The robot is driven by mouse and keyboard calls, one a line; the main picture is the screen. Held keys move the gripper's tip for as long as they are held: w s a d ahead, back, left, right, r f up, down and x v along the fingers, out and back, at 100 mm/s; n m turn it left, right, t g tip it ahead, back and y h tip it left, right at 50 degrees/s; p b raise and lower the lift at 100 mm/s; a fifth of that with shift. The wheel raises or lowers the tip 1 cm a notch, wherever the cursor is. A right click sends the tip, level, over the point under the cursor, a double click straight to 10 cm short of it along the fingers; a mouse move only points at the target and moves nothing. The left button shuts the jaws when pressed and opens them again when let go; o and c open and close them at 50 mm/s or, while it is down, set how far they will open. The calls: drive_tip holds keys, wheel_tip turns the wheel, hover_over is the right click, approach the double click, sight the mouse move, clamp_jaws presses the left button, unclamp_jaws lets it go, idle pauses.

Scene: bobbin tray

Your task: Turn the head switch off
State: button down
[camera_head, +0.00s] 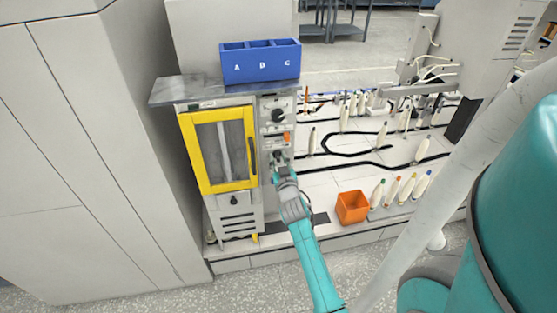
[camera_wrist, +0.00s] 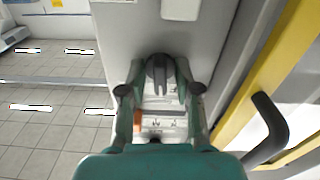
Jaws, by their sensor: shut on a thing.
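A grey control panel (camera_head: 267,104) stands to the right of the yellow-framed door (camera_head: 187,137) in the head view. It carries a black round knob (camera_head: 278,116) near its top and an orange part (camera_head: 287,137) below that. My gripper (camera_head: 279,171) is at the lower part of this panel. In the wrist view, my gripper (camera_wrist: 160,88) has its two fingers on either side of a black switch knob (camera_wrist: 159,72) and is shut on it. The orange part (camera_wrist: 137,120) and small markings show beside it. I cannot read the markings or the switch position.
The yellow door's black handle (camera_head: 252,155) is close to my gripper; it also shows in the wrist view (camera_wrist: 268,130). A blue bin (camera_head: 261,68) marked A, B, C sits on top. An orange box (camera_head: 352,207) and several bobbins stand to the right.

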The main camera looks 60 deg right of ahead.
drive_tip(key=n, duration=0.6)
drive_tip(key=shift+n, duration=0.3)
idle(0.4)
drive_tip(key=c, duration=1.2)
unclamp_jaws()
drive_tip(key=v, duration=1.2)
drive_tip(key=shift+a, duration=0.15)
